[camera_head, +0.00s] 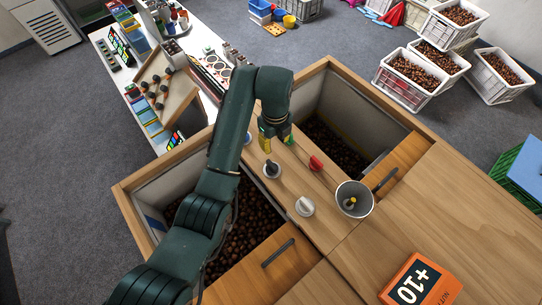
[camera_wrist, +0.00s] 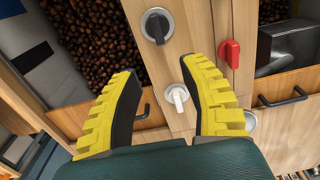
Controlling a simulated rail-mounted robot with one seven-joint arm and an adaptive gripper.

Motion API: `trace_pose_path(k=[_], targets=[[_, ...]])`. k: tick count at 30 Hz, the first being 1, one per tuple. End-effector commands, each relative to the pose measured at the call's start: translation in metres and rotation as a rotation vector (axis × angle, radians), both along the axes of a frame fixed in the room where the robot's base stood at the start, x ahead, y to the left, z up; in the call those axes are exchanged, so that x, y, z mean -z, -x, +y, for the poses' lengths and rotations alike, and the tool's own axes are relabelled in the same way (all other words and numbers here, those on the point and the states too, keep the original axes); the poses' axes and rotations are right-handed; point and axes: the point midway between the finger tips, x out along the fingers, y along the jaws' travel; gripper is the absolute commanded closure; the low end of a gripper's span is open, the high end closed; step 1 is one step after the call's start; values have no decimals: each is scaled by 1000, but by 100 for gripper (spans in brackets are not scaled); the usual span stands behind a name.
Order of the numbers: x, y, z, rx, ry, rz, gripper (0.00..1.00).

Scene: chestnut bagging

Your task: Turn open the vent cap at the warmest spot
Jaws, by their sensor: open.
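Three knob-like caps stand on the wooden strip (camera_head: 330,232) between two bins. One has a black knob on a pale base (camera_head: 271,169), one is red (camera_head: 316,162), one is white (camera_head: 305,206). In the wrist view the black-knobbed cap (camera_wrist: 156,25) lies beyond my fingertips, the red cap (camera_wrist: 231,53) to the right, and the white cap (camera_wrist: 177,96) between the fingers in the picture. My gripper (camera_head: 275,138) has yellow ribbed fingers, spread and empty, above the strip's far part. Its fingers also show in the wrist view (camera_wrist: 163,66). No cap is touched. I cannot tell which spot is warmest.
Chestnuts fill the left bin (camera_head: 150,180) and right bin (camera_head: 345,75). A metal cup (camera_head: 355,199) with something yellow inside stands right of the caps. An orange "+10" box (camera_head: 420,281) lies on the front right tabletop. A cluttered white table (camera_head: 110,40) is behind left.

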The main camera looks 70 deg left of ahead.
Motion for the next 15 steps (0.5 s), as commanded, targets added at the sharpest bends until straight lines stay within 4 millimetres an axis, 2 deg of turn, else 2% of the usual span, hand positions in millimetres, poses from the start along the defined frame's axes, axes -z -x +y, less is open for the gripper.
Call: trace_pose_path(k=[1,5,11,15], targets=[[3,6,5,-15,0,1,56],[19,7,6,-18,0,1,56],[58,7,4,-18,4,3,56],[93,7,4,-17,3,2,56]])
